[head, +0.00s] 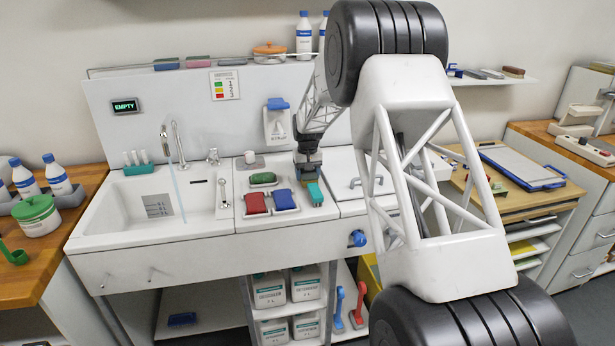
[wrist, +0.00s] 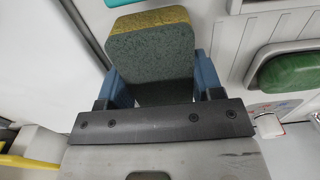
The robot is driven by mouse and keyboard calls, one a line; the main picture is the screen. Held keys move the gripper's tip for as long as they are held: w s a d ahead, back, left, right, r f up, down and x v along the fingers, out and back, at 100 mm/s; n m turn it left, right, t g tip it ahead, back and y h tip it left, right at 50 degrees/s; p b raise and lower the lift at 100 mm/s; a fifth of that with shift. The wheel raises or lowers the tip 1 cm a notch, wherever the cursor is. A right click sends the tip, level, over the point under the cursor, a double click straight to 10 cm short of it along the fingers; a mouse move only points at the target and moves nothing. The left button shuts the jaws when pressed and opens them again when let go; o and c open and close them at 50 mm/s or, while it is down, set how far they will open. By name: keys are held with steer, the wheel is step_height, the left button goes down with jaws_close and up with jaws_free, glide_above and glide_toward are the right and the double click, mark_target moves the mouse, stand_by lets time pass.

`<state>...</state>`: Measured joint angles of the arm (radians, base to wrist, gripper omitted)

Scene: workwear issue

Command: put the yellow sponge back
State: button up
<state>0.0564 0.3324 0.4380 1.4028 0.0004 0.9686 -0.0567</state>
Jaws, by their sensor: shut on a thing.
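The yellow sponge (wrist: 150,58) shows in the wrist view as a block with a thin yellow layer along its far edge and a dark grey-green face toward the camera. My gripper (wrist: 152,88) is shut on it, with a blue finger at each side. In the head view my gripper (head: 308,170) points down over the white counter, right of the green pad and behind the teal item. The sponge is too small there to make out clearly. I cannot tell whether it touches the counter, and the spot under my gripper is hidden.
A green pad (head: 263,178), a red pad (head: 255,203) and a blue pad (head: 285,200) sit in white holders on the counter. A teal item (head: 316,194) stands right of the blue one. The sink (head: 150,205) is to the left. A tap handle (head: 367,182) is to the right.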

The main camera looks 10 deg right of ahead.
mark_target(308, 172)
steer(key=shift+f, duration=0.35)
steer(key=shift+f, duration=0.1)
steer(key=o, duration=0.9)
step_height(308, 172, up, 12)
steer(key=shift+r, duration=0.1)
stand_by(0.4)
stand_by(0.4)
